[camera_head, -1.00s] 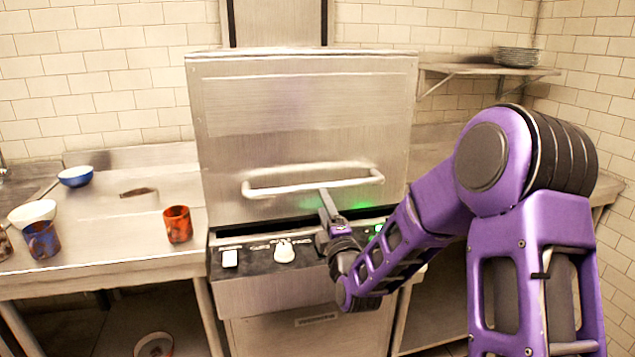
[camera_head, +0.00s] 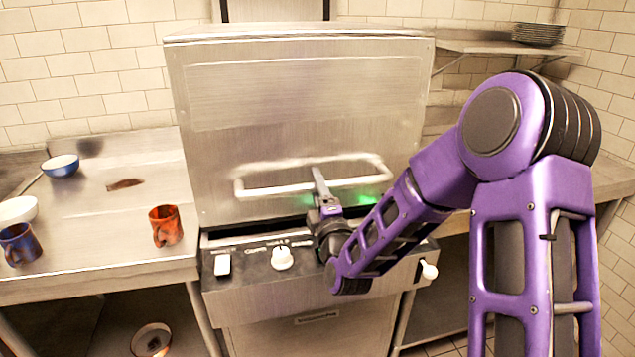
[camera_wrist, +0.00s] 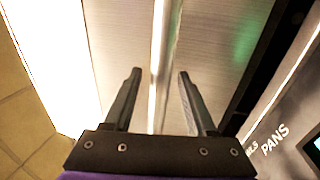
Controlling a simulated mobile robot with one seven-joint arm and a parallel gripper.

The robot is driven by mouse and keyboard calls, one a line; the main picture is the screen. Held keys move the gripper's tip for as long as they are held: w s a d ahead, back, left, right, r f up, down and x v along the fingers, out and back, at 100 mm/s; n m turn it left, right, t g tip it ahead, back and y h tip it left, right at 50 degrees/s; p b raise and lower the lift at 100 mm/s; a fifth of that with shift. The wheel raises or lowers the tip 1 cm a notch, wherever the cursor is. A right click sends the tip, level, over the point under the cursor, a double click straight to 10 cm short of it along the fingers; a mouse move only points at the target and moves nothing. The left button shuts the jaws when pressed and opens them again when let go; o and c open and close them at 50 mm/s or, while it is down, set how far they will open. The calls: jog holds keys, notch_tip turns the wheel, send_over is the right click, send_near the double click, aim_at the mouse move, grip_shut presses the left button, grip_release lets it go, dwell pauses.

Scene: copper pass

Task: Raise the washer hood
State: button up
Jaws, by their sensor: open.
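The washer hood (camera_head: 300,105) is a large steel box above the control panel. A dark gap shows between its lower edge and the panel. Its pale bar handle (camera_head: 270,190) runs across the lower front. My gripper (camera_head: 316,172) is at the handle, right of its middle. In the wrist view my gripper (camera_wrist: 158,75) is open, with its two fingers apart. The handle bar (camera_wrist: 157,60) runs between the fingers in that picture. I cannot tell whether either finger touches it.
The control panel (camera_head: 255,265) with white knobs lies just below my gripper. The left counter (camera_head: 100,235) holds an orange cup (camera_head: 166,225), a blue cup (camera_head: 20,243) and bowls. A shelf (camera_head: 480,47) with stacked plates (camera_head: 537,33) is at the right.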

grip_shut()
dwell(1.4)
